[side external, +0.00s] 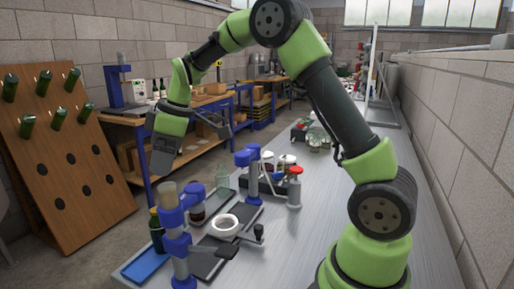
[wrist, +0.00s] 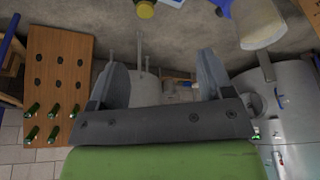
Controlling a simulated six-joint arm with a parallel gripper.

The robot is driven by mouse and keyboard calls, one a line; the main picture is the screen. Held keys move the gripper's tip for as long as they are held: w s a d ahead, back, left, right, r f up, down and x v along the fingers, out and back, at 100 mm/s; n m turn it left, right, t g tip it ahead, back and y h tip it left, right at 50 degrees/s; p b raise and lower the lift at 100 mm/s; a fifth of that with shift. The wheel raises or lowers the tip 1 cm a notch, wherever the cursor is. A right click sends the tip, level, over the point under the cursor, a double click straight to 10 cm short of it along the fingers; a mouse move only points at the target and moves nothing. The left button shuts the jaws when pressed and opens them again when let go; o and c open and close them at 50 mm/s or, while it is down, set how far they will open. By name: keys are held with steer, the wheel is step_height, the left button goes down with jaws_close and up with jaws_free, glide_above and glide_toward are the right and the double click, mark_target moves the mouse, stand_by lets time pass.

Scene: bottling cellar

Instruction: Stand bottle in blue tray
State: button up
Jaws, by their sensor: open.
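A blue tray (side external: 146,264) lies at the near left end of the metal bench in the side view. A dark bottle (side external: 156,230) stands upright at its far edge; I cannot tell whether it is inside or just behind. A dark labelled bottle (side external: 197,207) and a clear greenish bottle (side external: 222,179) stand farther along the bench. My gripper (side external: 163,172) hangs in the air above and beyond the dark bottle, apart from everything. In the wrist view, my gripper (wrist: 155,72) has its fingers wide apart with nothing between them. A yellow-topped object (wrist: 145,9) shows at the top edge.
Two blue bench devices (side external: 172,218) (side external: 250,172) stand close to the bottles. A white ring (side external: 225,226) lies on a dark plate. Small items and a red-topped canister (side external: 295,185) stand behind. A wooden bottle rack (side external: 68,165) leans at left. The bench's right front is clear.

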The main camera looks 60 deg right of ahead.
steer(key=s+a+r+m+t, duration=0.1)
steer(key=s+a+r+m, duration=0.15)
steer(key=s+r, duration=0.3)
steer(key=s+a+r+m+t, duration=0.1)
steer(key=s+r+m, duration=0.25)
steer(key=s, duration=0.35)
steer(key=s+a+f+m+t, duration=0.1)
steer(key=s+m, duration=0.4)
steer(key=s, duration=0.6)
steer(key=shift+s+a+t, duration=0.3)
steer(key=shift+s+t, duration=0.1)
steer(key=shift+t, duration=0.2)
